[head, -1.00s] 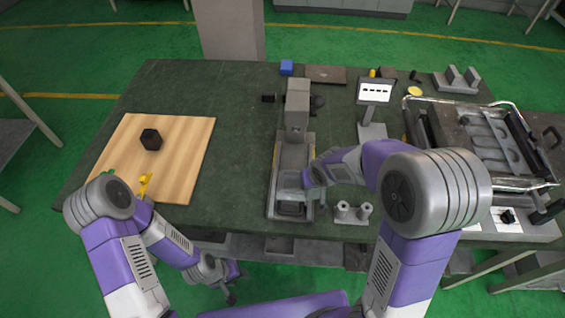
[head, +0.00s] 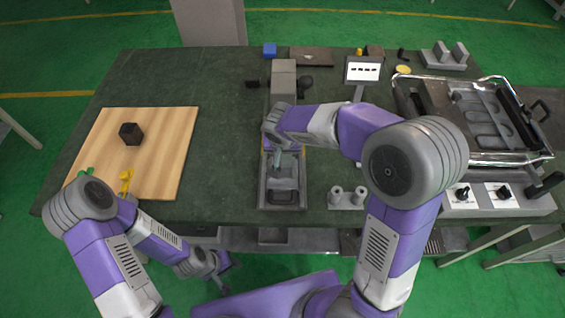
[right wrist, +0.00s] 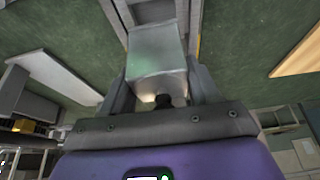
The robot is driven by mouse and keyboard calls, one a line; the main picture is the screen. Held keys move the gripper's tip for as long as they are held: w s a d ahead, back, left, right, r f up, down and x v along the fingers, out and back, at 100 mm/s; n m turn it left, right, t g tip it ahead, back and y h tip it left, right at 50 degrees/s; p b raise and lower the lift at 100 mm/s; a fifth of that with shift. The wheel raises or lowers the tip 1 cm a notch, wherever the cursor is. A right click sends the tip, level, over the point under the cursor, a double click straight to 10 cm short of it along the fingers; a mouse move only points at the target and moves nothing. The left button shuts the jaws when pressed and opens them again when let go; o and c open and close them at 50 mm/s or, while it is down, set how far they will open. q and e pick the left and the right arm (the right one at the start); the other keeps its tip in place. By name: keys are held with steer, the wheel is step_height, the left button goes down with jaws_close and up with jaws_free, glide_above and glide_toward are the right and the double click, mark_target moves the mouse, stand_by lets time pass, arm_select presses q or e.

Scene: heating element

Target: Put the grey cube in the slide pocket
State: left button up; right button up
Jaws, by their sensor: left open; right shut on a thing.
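The grey cube (right wrist: 157,50) is between the fingers of my right gripper (right wrist: 162,95) in the right wrist view, close to the palm. In the head view my right gripper (head: 284,165) is low over the slide of the press-like fixture (head: 283,82), and its arm hides part of it. The slide pocket (head: 282,198), a grey tray at the fixture's front end, lies just in front of the gripper. I cannot tell whether the cube touches the slide. My left gripper (head: 222,287) hangs empty and open in front of the table edge.
A wooden board (head: 168,150) with a dark block (head: 131,133) lies at left. A two-cylinder holder (head: 347,197) stands right of the slide.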

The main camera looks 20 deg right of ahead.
mark_target(283, 159)
steer(key=shift+f+b, duration=0.7)
steer(key=shift+f, duration=2.05)
steer(key=shift+f, duration=0.1)
steer(key=o, duration=1.6)
steer(key=shift+c, duration=0.2)
steer(key=p+v, duration=0.2)
steer(key=v, duration=1)
steer(key=shift+p, duration=0.3)
